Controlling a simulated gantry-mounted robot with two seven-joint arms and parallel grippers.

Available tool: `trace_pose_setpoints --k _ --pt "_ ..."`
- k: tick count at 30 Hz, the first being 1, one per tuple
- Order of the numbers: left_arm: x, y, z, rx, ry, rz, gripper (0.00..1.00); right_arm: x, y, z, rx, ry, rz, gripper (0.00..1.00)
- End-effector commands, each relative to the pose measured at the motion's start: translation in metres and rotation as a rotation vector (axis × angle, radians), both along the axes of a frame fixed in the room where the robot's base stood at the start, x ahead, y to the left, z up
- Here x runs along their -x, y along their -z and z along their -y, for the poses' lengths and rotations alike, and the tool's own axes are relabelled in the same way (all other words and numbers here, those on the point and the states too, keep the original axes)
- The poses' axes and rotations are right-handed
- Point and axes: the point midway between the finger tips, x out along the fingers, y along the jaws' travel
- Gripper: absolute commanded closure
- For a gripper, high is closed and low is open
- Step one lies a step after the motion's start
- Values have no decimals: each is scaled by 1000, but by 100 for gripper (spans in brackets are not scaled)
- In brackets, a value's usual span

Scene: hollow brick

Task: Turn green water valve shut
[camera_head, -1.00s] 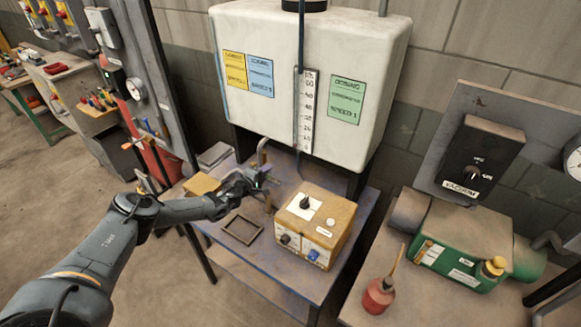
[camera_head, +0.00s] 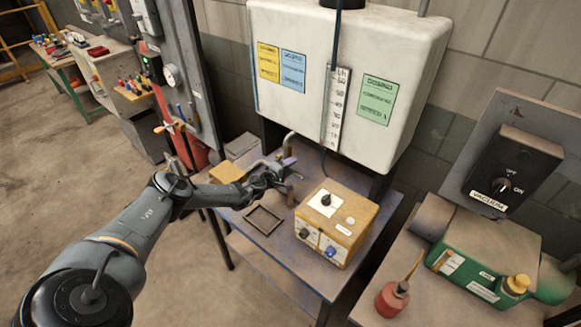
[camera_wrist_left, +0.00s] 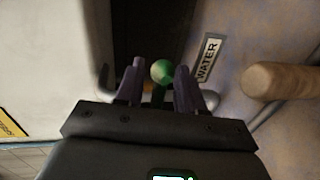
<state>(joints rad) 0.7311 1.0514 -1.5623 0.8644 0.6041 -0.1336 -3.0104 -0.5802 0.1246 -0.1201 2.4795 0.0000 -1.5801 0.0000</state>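The green water valve knob (camera_wrist_left: 162,71) shows in the left wrist view, between the two purple fingers of my left gripper (camera_wrist_left: 160,70). The fingers are apart, one on each side of the knob; I cannot tell whether either touches it. In the head view, my left gripper (camera_head: 284,172) is at the pipes behind the yellow control box, below the white tank (camera_head: 345,85). The valve is too small and hidden there to make out. A WATER label (camera_wrist_left: 208,58) is just right of the knob. My right gripper is not in view.
A yellow control box (camera_head: 337,222) with knobs stands right of the gripper. An empty dark frame (camera_head: 264,220) lies on the bench in front. A pale pipe (camera_wrist_left: 280,81) passes close on the right in the wrist view. A green vacuum pump (camera_head: 485,262) stands on the right bench.

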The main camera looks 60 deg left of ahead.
Motion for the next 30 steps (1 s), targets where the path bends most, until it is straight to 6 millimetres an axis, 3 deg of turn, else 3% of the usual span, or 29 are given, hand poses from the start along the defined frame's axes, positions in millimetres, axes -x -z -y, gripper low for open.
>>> trace_pose_setpoints --k 8,22,30 --pt "8 -5 2 -1 1 1 62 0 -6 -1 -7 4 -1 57" --pt "79 -20 24 2 1 -3 62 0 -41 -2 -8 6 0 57" --pt "99 -22 30 0 0 0 62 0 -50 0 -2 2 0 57"
